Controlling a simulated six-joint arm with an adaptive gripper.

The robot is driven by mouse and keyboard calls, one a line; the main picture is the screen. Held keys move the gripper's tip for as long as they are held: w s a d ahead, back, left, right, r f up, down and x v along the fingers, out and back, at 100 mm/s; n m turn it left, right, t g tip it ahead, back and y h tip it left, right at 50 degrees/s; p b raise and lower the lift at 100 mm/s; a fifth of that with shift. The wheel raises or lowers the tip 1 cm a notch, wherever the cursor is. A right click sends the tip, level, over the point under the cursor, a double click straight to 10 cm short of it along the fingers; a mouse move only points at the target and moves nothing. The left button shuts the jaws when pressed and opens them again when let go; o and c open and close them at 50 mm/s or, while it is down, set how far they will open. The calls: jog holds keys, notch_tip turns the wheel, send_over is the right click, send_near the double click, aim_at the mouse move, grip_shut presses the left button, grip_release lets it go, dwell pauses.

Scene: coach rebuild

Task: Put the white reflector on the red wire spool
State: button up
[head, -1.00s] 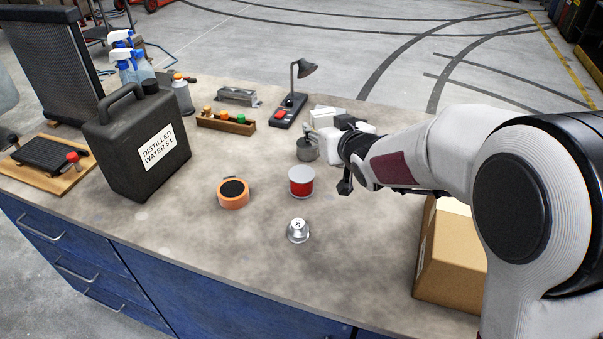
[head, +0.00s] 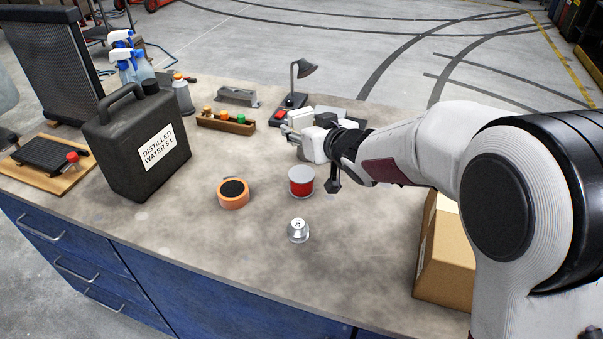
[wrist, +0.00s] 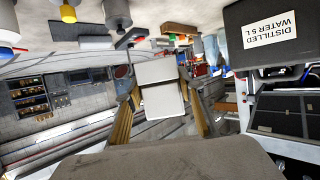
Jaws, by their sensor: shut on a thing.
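The white reflector (wrist: 163,100) is a pale block between the two fingers of my gripper (wrist: 160,108) in the wrist view. My gripper is shut on it. In the head view my gripper (head: 292,136) is above the back of the bench, beyond the red wire spool, and the reflector is hard to tell apart from the pale gripper parts. The red wire spool (head: 301,186) stands upright on the bench, with a pale top and a red body. It is nearer the camera than my gripper, and nothing rests on it.
An orange-sided round item (head: 233,200) stands left of the spool, and a silver cup-like part (head: 298,231) in front. A black water can (head: 125,150), a wooden rack (head: 225,124) and a small lamp (head: 306,69) stand farther off. A cardboard box (head: 440,265) is at right.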

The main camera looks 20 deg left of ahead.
dwell(0.4)
send_over(302, 174)
jog(key=shift+f, duration=3.15)
jog(key=shift+f, duration=1.85)
jog(key=shift+f, duration=0.1)
jog(key=o, duration=1.1)
